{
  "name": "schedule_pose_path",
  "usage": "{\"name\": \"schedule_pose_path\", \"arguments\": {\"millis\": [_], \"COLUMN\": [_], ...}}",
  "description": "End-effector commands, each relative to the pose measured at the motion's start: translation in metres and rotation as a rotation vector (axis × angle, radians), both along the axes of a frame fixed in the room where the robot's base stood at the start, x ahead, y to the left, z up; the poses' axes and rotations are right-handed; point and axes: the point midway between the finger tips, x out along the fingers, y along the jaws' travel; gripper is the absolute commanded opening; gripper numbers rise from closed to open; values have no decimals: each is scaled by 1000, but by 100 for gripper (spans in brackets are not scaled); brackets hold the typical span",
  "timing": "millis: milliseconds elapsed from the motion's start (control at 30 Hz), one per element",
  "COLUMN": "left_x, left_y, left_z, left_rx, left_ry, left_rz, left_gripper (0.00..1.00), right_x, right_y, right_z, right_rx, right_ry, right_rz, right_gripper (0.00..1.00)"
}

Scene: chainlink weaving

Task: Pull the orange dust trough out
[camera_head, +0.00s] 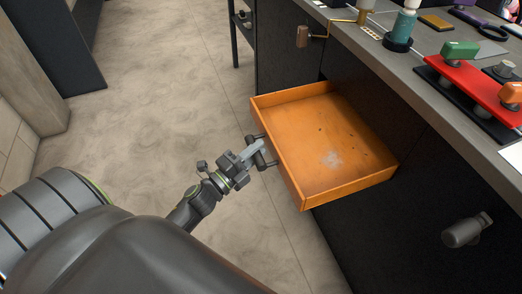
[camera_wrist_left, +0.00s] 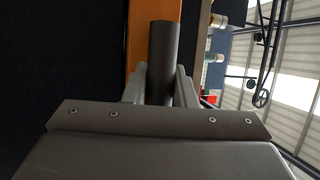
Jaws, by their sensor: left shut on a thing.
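The orange dust trough (camera_head: 325,140) is a shallow open tray that sticks out of the dark bench front in the head view. Grey dust and small dark specks lie on its floor. A dark bar handle (camera_head: 262,152) is on its front wall. My left gripper (camera_head: 254,154) is shut on this handle. In the left wrist view the dark handle bar (camera_wrist_left: 161,60) stands between the two fingers, with the orange trough front (camera_wrist_left: 140,40) behind it. The back end of the trough is at the bench opening. My right gripper is not in view.
The grey bench top (camera_head: 400,62) above the trough carries a red bar fixture (camera_head: 478,88), a green-topped piece (camera_head: 460,50) and a teal bottle (camera_head: 402,28). A dark knob (camera_head: 465,230) juts from the bench front. The floor (camera_head: 170,80) left of the trough is clear.

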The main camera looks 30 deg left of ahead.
Motion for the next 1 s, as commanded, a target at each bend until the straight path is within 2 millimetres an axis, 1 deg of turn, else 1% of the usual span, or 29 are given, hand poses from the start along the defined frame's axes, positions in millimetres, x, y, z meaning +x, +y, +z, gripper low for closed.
{"name": "schedule_pose_path", "arguments": {"millis": [233, 267, 400, 833, 967, 1000], "left_x": [-2, -2, -1, -1, -7, -10], "left_y": [1, 1, 1, 0, 2, 3], "left_z": [-3, -3, -2, -1, -4, -5], "left_rx": [3, 3, 2, 2, 2, 1], "left_ry": [7, 7, 6, 3, 5, 5], "left_rz": [2, 2, 2, 1, 1, 2], "left_gripper": [0, 28, 46, 46, 46, 46], "right_x": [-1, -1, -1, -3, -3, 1], "right_y": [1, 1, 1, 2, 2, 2], "right_z": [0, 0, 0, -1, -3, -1], "right_rx": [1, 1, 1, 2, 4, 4], "right_ry": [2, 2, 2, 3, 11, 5], "right_rz": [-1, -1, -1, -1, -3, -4], "right_gripper": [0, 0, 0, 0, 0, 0]}}
